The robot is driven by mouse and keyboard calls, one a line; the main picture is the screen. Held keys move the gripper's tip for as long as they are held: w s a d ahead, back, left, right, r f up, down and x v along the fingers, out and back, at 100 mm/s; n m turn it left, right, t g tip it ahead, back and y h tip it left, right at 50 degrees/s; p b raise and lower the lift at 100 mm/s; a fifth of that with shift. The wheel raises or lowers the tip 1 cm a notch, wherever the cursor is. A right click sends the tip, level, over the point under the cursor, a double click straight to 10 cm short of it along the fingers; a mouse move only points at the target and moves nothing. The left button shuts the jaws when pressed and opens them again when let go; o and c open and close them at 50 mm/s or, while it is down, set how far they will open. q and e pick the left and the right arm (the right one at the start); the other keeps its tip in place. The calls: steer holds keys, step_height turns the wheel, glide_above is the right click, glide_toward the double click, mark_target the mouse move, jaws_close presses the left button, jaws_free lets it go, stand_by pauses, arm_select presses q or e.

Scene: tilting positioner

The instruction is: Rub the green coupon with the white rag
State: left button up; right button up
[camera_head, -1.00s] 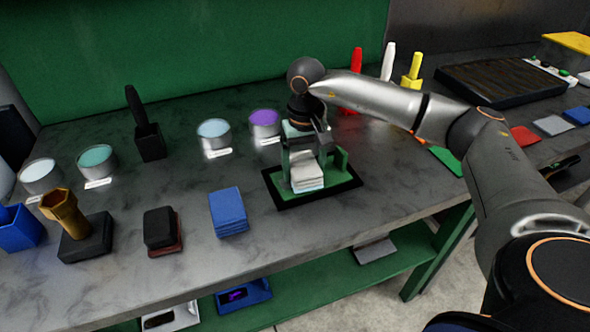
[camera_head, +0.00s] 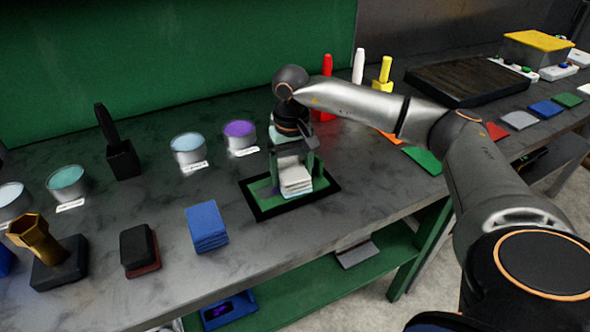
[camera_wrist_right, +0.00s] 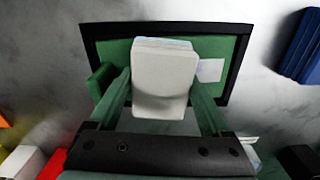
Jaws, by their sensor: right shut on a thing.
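The white rag (camera_wrist_right: 164,85) is a folded pale cloth between the fingers of my right gripper (camera_wrist_right: 163,112), which is shut on it. In the head view the right gripper (camera_head: 294,165) points down over a black-rimmed green tray (camera_head: 262,207), and the white rag (camera_head: 296,178) shows as the top of a pale layered stack. I cannot tell whether it is clear of the layers below. A green flat square (camera_head: 424,160) lies right of the tray, beneath my arm. A smaller green square (camera_head: 567,100) lies farther right; I cannot tell which is the coupon. My left gripper is not seen.
A blue pad stack (camera_head: 207,227) and a black block (camera_head: 138,247) stand left of the tray. Cans (camera_head: 188,148) stand behind. Red, white and yellow handles (camera_head: 384,74) stand behind my arm. Red, grey and blue (camera_head: 546,109) squares line the right.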

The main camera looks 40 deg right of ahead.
mark_target(269, 192)
steer(key=shift+w+a, duration=0.2)
steer(key=shift+a, duration=0.95)
steer(key=shift+w+a+f, duration=0.1)
steer(key=shift+w+a, duration=0.05)
steer(key=shift+a, duration=0.75)
steer(key=shift+w+a, duration=0.15)
steer(key=shift+a, duration=0.7)
steer(key=shift+r+p, duration=2.15)
steer(key=shift+r, duration=0.9)
step_height(269, 192, up, 3)
steer(key=shift+r+p, duration=0.1)
steer(key=shift+p, duration=0.9)
